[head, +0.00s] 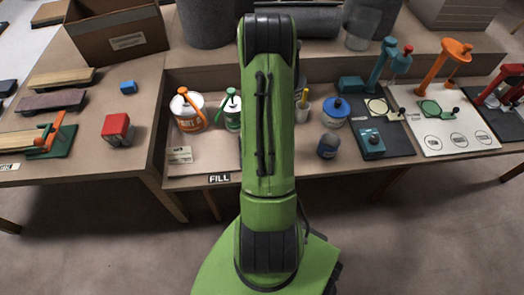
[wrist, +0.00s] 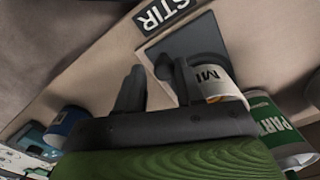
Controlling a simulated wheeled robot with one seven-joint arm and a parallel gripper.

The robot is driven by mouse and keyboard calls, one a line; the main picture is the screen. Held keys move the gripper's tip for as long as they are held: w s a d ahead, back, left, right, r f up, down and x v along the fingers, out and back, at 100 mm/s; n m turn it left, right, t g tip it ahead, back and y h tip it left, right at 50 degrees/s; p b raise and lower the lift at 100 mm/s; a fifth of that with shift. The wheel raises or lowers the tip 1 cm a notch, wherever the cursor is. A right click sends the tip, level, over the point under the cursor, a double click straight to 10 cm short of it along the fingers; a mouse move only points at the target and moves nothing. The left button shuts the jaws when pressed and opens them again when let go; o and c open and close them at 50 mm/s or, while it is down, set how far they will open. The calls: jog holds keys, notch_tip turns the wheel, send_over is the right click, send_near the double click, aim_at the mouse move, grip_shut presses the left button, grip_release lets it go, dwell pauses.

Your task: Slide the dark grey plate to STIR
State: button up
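The dark grey plate (wrist: 170,48) lies flat on the bench in the wrist view, right beside the STIR label (wrist: 160,14). A pale pot (wrist: 218,82), lettered with what reads as "MI", stands at the plate and covers part of it. My gripper (wrist: 158,85) has its two dark fingers apart with bare bench showing between them. The right finger overlaps the plate and pot in view; I cannot tell if it touches either. In the head view my green arm hides the plate, the STIR label and the gripper.
A green-labelled pot (wrist: 280,130) and a blue container (wrist: 66,122) stand on either side of my gripper. In the head view, the FILL label (head: 220,179) is left of my arm, near an orange-handled can (head: 188,110).

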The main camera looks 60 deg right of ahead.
notch_tip(320, 180, up, 16)
jog(key=p, duration=0.5)
jog(key=shift+f, duration=0.1)
